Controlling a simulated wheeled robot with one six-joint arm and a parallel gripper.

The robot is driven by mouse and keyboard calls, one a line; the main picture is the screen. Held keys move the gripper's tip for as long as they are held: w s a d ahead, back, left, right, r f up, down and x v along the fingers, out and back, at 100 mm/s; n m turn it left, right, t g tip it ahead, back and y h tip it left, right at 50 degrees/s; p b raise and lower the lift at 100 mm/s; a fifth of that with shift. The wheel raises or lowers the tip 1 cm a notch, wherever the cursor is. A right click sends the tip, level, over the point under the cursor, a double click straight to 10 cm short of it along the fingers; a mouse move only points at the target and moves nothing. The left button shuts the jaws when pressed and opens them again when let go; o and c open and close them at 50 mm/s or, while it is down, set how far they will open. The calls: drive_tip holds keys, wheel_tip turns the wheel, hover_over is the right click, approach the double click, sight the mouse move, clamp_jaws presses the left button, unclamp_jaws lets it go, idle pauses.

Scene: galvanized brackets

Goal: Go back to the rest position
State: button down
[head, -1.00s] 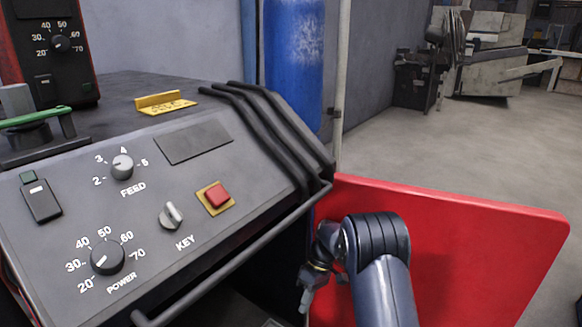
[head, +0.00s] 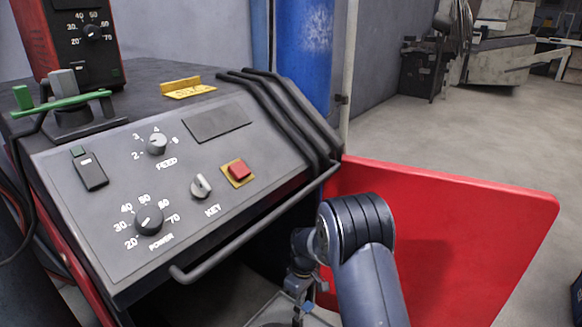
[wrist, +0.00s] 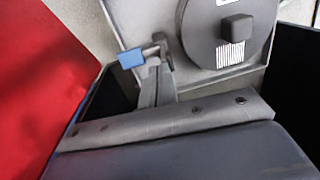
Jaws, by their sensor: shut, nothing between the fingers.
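My arm shows at the lower right of the head view, and my gripper (head: 301,304) hangs down in front of the open lower part of the grey welding machine (head: 82,215). The jaws are shut with nothing between them. In the wrist view, the gripper (wrist: 152,58) shows as grey fingers with a small blue piece, in front of a round grey disc (wrist: 205,40) with a square knob and a striped label. I cannot tell from this view how far apart they are.
A red panel (head: 460,225) stands right of my arm; it also fills the left of the wrist view (wrist: 35,70). A front rail (head: 250,228) runs along the machine. A blue cylinder (head: 304,50) stands behind. Open floor (head: 480,130) lies at the back right.

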drive_tip(key=shift+s+a+f+b, duration=0.15)
drive_tip(key=shift+s+a+b, duration=0.1)
drive_tip(key=shift+b, duration=0.1)
drive_tip(key=shift+s+a+t+h+b, duration=0.15)
drive_tip(key=shift+s+t+h+b, duration=0.05)
drive_tip(key=shift+t+h+b, duration=0.35)
drive_tip(key=shift+r, duration=0.2)
drive_tip(key=shift+r+p, duration=0.1)
drive_tip(key=shift+p, duration=0.25)
